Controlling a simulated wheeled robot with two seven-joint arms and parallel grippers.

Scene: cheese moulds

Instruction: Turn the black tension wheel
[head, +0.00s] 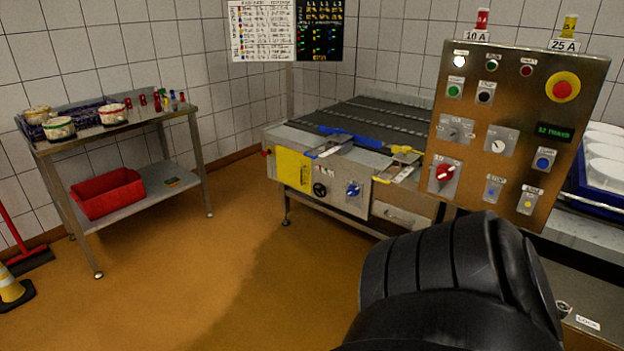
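The black tension wheel (319,189) is a small round knob on the near side of the grey conveyor (275,140), just right of a yellow panel (294,170). A blue rotary switch (353,190) sits to its right on the same side. The wheel is small in the head view and its turn angle cannot be read. Nothing touches it. A large black ribbed part, which appears to be a link of my arm, fills the lower right, well to the right of the wheel. Neither of my grippers shows in the head view.
A tilted control panel (514,118) with a red emergency button (562,91) stands at the right. A steel table (150,117) holds pots and a red bin (107,193) on its lower shelf. A yellow cone (11,289) stands far left. The brown floor before the conveyor is clear.

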